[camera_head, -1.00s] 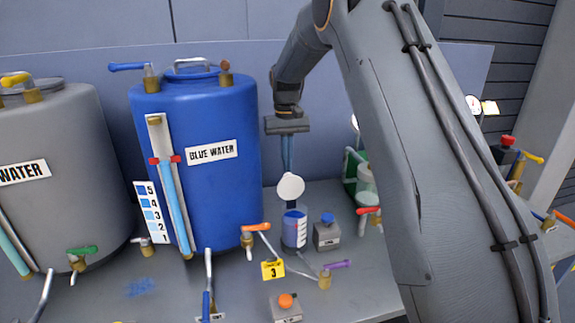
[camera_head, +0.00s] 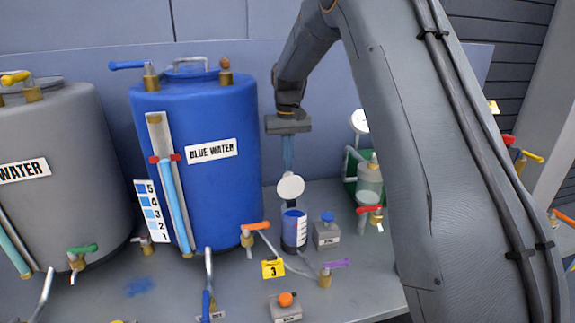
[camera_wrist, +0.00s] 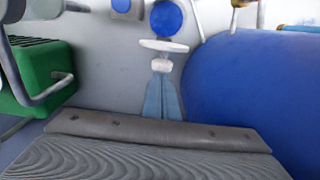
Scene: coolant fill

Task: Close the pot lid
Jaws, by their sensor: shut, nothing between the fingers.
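The pot (camera_head: 294,232) is a small clear cup with blue liquid and a scale, standing on the bench right of the blue tank. Its round white lid (camera_head: 291,187) stands open, raised steeply above the back of the pot. My gripper (camera_head: 288,167) points down just behind the lid, its blue fingers shut and empty. In the wrist view the fingertips (camera_wrist: 162,80) lie close to a white knob beneath the lid (camera_wrist: 164,45), seen nearly edge-on. The blue liquid in the pot (camera_wrist: 167,18) shows beyond it. I cannot tell whether the fingers touch the lid.
The blue water tank (camera_head: 195,210) stands close left of my gripper. A grey box with a blue button (camera_head: 327,235) is right of the pot. An orange-handled valve (camera_head: 249,234) and a purple-handled valve (camera_head: 326,277) are nearby. A green unit (camera_wrist: 38,75) is behind at right.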

